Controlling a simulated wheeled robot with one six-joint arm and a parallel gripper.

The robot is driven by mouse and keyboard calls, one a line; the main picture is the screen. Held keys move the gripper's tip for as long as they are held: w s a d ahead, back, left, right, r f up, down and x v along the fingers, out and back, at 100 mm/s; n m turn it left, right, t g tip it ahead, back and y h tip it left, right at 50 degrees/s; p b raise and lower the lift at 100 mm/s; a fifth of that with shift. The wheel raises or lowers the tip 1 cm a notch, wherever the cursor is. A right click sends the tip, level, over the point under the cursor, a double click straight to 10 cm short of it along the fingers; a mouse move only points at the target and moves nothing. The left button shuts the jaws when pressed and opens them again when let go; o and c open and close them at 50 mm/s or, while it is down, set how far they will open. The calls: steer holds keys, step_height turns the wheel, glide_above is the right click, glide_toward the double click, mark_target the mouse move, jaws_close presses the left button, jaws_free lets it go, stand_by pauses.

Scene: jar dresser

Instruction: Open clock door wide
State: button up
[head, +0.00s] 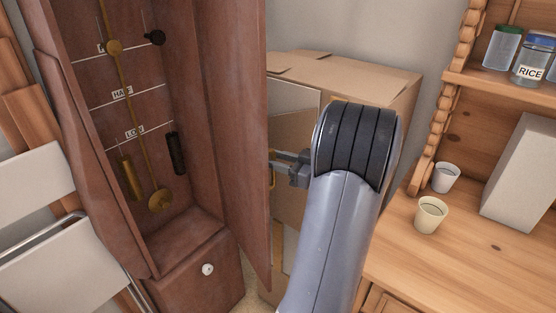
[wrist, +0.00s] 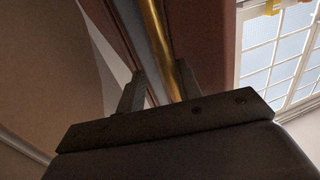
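The tall brown clock case (head: 215,180) stands at the left in the head view, with the pendulum (head: 160,201) and weights visible inside. Its door (head: 246,130) stands swung out at the case's right side, seen nearly edge-on. A thin brass handle (head: 271,180) shows at the door's right face. My gripper (head: 274,165) is beside that face at the handle. In the wrist view, the brass bar (wrist: 160,40) runs between my gripper's (wrist: 160,85) parted fingers, close to the right one. A gap shows on its left; contact is unclear.
A cardboard box (head: 385,80) stands behind the door and my arm. A wooden dresser (head: 480,265) at the right holds two cups (head: 431,215), a white box (head: 525,180) and shelved jars (head: 535,60). A white chair (head: 35,215) is at the left.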

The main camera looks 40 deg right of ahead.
steer(key=shift+s, duration=0.15)
steer(key=b+v, duration=0.2)
steer(key=v, duration=0.8)
steer(key=shift+s+d+b, duration=0.15)
steer(key=shift+s+b, duration=0.15)
steer(key=shift+b, duration=0.05)
